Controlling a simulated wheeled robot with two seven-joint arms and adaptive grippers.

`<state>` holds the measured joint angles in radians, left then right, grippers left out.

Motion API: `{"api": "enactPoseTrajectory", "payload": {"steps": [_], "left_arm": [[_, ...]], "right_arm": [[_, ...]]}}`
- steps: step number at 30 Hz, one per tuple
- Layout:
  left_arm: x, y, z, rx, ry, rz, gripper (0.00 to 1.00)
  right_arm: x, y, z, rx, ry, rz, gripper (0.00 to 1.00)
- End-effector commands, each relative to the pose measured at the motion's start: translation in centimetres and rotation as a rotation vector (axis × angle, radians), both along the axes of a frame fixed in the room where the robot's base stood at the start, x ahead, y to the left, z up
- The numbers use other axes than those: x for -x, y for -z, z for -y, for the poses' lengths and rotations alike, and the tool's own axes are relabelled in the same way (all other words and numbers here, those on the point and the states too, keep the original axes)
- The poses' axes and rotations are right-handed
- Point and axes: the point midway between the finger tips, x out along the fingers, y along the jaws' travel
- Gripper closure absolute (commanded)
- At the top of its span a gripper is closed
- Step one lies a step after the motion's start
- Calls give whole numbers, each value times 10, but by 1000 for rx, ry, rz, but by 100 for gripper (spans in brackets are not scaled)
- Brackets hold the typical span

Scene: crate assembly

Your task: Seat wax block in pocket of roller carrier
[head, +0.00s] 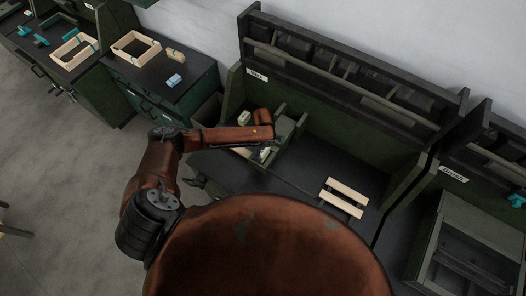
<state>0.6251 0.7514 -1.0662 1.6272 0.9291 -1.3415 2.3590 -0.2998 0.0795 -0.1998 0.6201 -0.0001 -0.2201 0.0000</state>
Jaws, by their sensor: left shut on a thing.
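My left arm reaches across from the left to the station labelled Wax. Its gripper (267,151) points down at the green divided bin and is shut on a small pale piece, apparently a wax block (264,154). The fingers hide much of this piece. Another cream block (244,118) stands just behind my forearm, in the bin area. Two parallel pale slats (347,191) lie on the dark worktop to the right, apart from the gripper. I cannot tell whether they belong to the roller carrier, and no pocket shows clearly. My right gripper is out of view.
Green bin dividers (290,122) stand close around the left gripper. A high back rack (350,75) bounds the worktop. The worktop between bin and slats is clear. Wooden frames (136,46) and small blocks sit on benches at the upper left. A grey box (470,245) stands right.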

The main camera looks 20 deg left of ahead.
Motion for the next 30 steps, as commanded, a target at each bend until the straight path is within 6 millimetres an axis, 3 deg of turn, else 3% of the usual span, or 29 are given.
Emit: {"api": "enactPoseTrajectory", "payload": {"steps": [26,27,30], "left_arm": [[0,9,0,-1,0,1,78],[0,9,0,-1,0,1,45],[0,9,0,-1,0,1,38]], "right_arm": [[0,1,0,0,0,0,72],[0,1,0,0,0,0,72],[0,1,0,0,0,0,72]]}}
